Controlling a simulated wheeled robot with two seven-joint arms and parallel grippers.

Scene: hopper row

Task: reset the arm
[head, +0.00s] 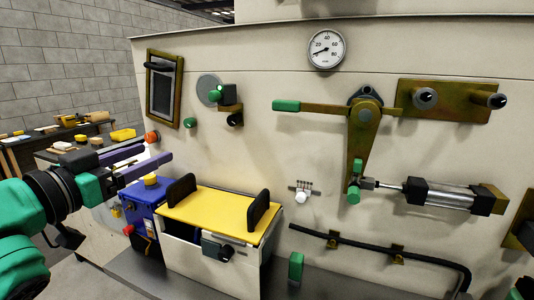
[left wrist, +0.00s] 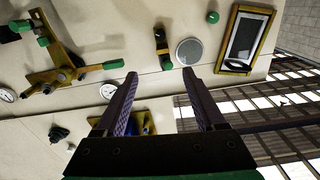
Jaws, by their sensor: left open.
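A brass lever arm (head: 365,130) is mounted on the beige panel in the head view. Its green-tipped handle (head: 286,105) points left, about level. Its lower leg hangs down to a green-capped pin (head: 354,195), joined by a rod to a cylinder (head: 437,195). The lever also shows in the left wrist view (left wrist: 62,76), at upper left, with its green handle end (left wrist: 113,64). My left gripper (head: 157,153) is open, with nothing visible between its purple fingers. It is at the panel's left, well away from the lever. My right gripper is not in view.
A yellow-topped bin (head: 215,212) with black grips stands below the panel, beside a blue box (head: 146,198). A framed window (head: 164,88), a round plate (head: 208,89) and a gauge (head: 326,50) are on the panel. A cluttered table (head: 35,145) stands behind left.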

